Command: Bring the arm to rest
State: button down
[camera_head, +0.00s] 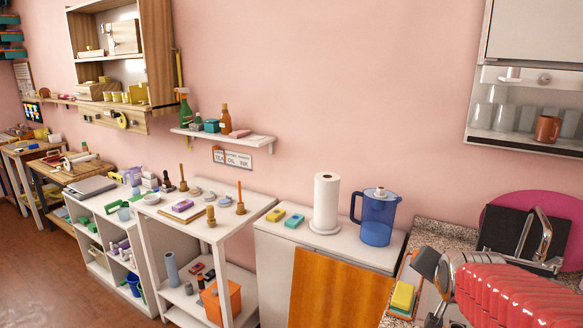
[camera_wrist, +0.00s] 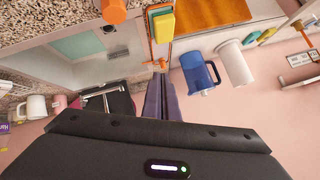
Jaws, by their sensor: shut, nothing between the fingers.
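My gripper (camera_wrist: 161,98) shows in the wrist view as two dark purple-grey fingers side by side, shut with nothing between them. It is empty and appears to be in the air in front of the wall, with the sink area and the blue pitcher (camera_wrist: 199,73) to either side in the picture. The wrist view is turned over, with the counter at the top.
The pitcher (camera_head: 377,217) and paper towel roll (camera_head: 326,199) stand on the white cabinet. A wall shelf (camera_head: 222,136) holds bottles.

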jog(key=s+a+f+n+g+y, duration=0.1)
jog(key=s+a+n+g, duration=0.1)
jog(key=s+a+n, duration=0.2)
jog(key=s+a+f+n+g+y, duration=0.1)
jog(key=s+a+n, duration=0.4)
jog(key=s+a, duration=0.6)
jog(key=s+g+y, duration=0.1)
jog(key=s, duration=0.5)
jog(key=shift+s+a+f, duration=0.2)
jog(key=shift+f, duration=0.05)
